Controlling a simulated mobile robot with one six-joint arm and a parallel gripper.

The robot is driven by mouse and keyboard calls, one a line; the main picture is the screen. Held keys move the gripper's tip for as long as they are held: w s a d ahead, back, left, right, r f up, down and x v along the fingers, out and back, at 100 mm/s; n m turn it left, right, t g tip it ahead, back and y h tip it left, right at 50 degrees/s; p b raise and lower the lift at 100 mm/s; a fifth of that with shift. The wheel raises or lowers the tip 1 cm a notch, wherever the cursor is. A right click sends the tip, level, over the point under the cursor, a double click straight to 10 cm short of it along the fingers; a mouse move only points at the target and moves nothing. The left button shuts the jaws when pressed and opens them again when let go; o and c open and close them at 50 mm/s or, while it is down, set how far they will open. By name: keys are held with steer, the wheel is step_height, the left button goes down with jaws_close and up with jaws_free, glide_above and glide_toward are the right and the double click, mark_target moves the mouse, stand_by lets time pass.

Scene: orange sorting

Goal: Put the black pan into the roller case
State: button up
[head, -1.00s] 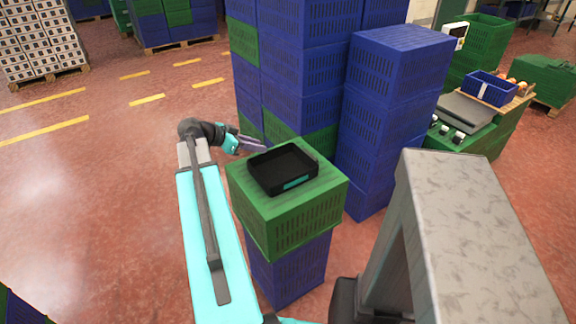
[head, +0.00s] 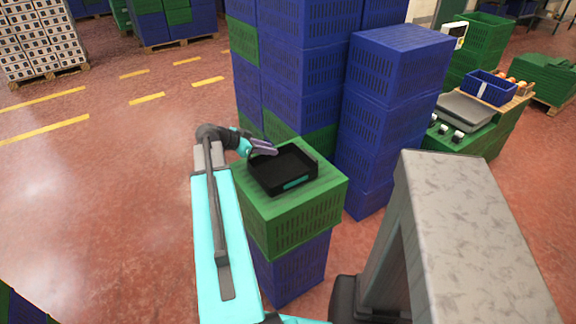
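The black pan (head: 268,181) is a shallow, open, rectangular tray with a teal patch on its near side. It rests flat on top of a green crate (head: 290,215) in the head view. My gripper (head: 265,147) is at the pan's far left edge, reaching over or beside its rim. Whether it touches the pan, and whether its fingers are open or closed, is too small to tell. I cannot clearly identify the roller case. A grey flat case (head: 466,109) lies on green crates at the right, with small white-and-black rollers beside it.
Tall stacks of blue crates (head: 395,70) stand right behind the pan's crate. A blue bin (head: 490,88) and orange items (head: 517,84) sit at the right. Boxes on a pallet (head: 38,42) are at the far left. The red floor on the left is open.

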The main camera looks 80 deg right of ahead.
steer(key=shift+p+x, duration=0.35)
steer(key=shift+x, duration=1.3)
steer(key=shift+c, duration=0.3)
jaws_close()
